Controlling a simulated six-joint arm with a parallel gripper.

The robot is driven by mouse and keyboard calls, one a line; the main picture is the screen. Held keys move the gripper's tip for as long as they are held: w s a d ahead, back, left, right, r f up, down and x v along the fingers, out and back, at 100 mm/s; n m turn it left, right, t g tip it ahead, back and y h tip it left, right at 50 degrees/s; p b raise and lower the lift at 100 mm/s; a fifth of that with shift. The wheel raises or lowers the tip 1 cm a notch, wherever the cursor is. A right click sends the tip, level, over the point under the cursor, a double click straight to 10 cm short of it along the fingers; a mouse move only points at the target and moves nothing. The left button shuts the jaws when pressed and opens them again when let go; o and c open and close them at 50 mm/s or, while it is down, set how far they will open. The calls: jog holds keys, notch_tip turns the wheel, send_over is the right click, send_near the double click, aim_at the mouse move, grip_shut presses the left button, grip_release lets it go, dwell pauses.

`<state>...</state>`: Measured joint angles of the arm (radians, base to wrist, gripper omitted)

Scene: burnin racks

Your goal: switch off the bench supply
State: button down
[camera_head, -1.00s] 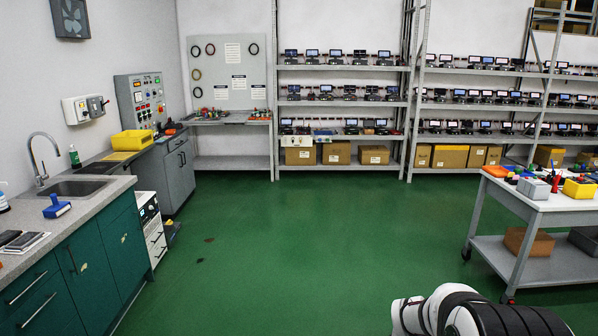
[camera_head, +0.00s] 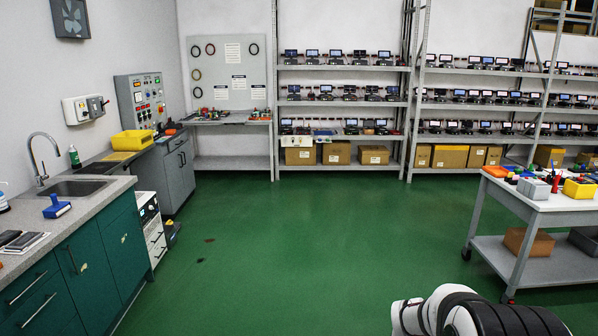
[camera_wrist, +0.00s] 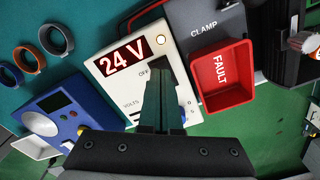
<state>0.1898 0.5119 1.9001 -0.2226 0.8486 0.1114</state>
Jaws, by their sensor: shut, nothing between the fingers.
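In the wrist view the bench supply (camera_wrist: 112,80) is a cream-white box with a display reading "24 V" in lit white digits on red. An amber light (camera_wrist: 158,39) glows near its top edge. "OFF" and "VOLTS" are printed on its face. My gripper (camera_wrist: 161,85) is shut and empty, its fingers over the right part of that face beside the "OFF" label. The fingers hide the switch area, and I cannot tell whether they touch it. In the head view my gripper is out of sight and I cannot pick out the supply.
A red bin marked "FAULT" (camera_wrist: 222,80) and a grey case marked "CLAMP" (camera_wrist: 197,20) lie right of the supply. A blue meter (camera_wrist: 62,112) and several rings lie left. In the head view the green floor (camera_head: 270,240) is clear between the sink counter (camera_head: 105,190) and white table (camera_head: 535,200).

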jog(key=shift+f, duration=0.75)
dwell(0.3)
jog(key=shift+r, duration=3.5)
